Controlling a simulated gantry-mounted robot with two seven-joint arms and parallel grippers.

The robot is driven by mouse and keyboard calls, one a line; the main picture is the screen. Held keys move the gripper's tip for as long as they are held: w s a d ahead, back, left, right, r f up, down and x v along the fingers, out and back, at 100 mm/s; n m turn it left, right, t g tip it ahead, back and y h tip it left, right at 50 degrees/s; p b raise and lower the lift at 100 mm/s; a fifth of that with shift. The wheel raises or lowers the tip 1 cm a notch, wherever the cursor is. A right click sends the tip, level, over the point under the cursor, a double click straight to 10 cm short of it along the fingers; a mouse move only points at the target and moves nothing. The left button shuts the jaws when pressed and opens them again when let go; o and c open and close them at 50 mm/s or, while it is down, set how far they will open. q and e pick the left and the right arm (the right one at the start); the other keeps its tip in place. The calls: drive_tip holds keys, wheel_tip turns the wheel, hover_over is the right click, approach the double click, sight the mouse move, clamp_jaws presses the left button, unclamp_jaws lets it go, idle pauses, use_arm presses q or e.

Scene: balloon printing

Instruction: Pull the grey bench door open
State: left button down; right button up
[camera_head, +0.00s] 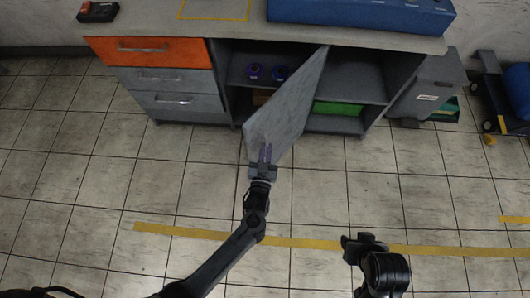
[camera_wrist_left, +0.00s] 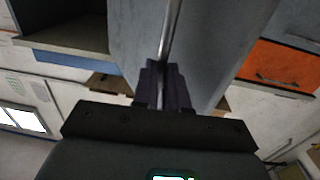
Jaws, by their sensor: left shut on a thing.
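The grey bench door (camera_head: 291,105) stands partly open in the head view, swung out from the bench toward me. My left gripper (camera_head: 265,154) is at the door's outer side, near its free edge. In the left wrist view, the left gripper's fingers (camera_wrist_left: 163,88) are shut on a thin metal handle (camera_wrist_left: 171,35) running along the grey door (camera_wrist_left: 215,45). My right gripper (camera_head: 364,243) is low in the head view, apart from the bench, above the floor; its fingers are too unclear to tell if it is open.
Inside the bench are purple-and-dark rolls (camera_head: 254,72) and a green box (camera_head: 337,108). Left of the opening are an orange drawer (camera_head: 150,52) and grey drawers (camera_head: 188,103). A grey bin (camera_head: 427,88) stands at the right. The tiled floor in front is clear.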

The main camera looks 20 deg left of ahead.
use_arm(q)
drive_tip(key=c, duration=1.4)
unclamp_jaws()
drive_tip(key=shift+w+d, duration=0.2)
drive_tip(key=shift+d, duration=0.05)
drive_tip(key=shift+c, duration=0.2)
drive_tip(key=shift+o, duration=1.3)
drive_tip(key=shift+w+d+r, duration=0.1)
drive_tip(key=shift+w+d, duration=0.1)
drive_tip(key=shift+w, duration=0.15)
drive_tip(key=shift+w+d+r, duration=0.1)
drive_tip(key=shift+w+d, duration=0.05)
drive_tip(key=shift+w, duration=0.1)
drive_tip(key=s+p, duration=0.1)
drive_tip(key=s, duration=0.2)
drive_tip(key=s+p, duration=0.1)
drive_tip(key=s, duration=0.3)
drive_tip(key=s+d+p, duration=0.1)
drive_tip(key=s, duration=0.3)
use_arm(e)
drive_tip(key=r, duration=0.3)
drive_tip(key=shift+w+d+r, duration=0.1)
drive_tip(key=shift+w+d, duration=0.25)
